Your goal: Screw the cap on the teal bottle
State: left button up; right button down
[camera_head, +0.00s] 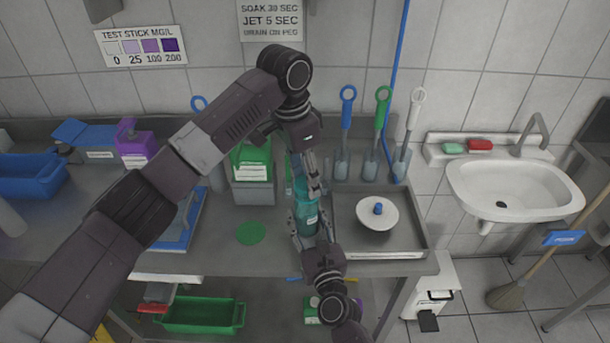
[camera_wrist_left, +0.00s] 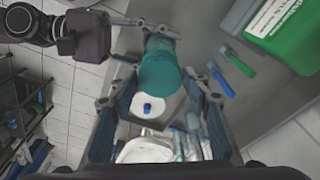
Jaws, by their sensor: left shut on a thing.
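The teal bottle (camera_head: 308,212) stands about upright near the counter's front edge, left of the steel tray; I cannot tell if its base touches the counter. My left gripper (camera_head: 308,182) comes down from above and is shut at the bottle's top, where the cap is mostly hidden by the fingers. In the left wrist view a round teal top (camera_wrist_left: 162,74) lies between the left fingers (camera_wrist_left: 160,95). My right gripper (camera_head: 311,231) comes from the front, its fingers on both sides of the bottle's body, closed around it.
A steel tray (camera_head: 418,243) with a white disc and blue knob (camera_head: 378,213) lies to the right. A green-lidded box (camera_head: 252,164) stands behind left. A green disc (camera_head: 250,232) lies on the counter. A sink (camera_head: 510,190) is far right.

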pick_arm(q)
jog(key=shift+f, duration=0.6)
dwell(0.3)
jog(key=m+g, duration=0.1)
jog(key=m, duration=0.6)
jog(key=shift+w, duration=0.2)
jog(key=m+g, duration=0.1)
jog(key=m, duration=0.4)
jog(key=shift+w+m, duration=0.1)
jog(key=shift+m, duration=0.3)
jog(key=m, duration=0.3)
jog(key=m+y, duration=0.1)
jog(key=m, duration=0.3)
jog(key=shift+w+d+g, duration=0.1)
jog(key=shift+d+g, duration=0.05)
jog(key=shift+g, duration=0.15)
jog(key=m, duration=0.6)
jog(key=shift+d+y, duration=0.1)
jog(key=shift+y, duration=0.3)
jog(key=o, duration=0.7)
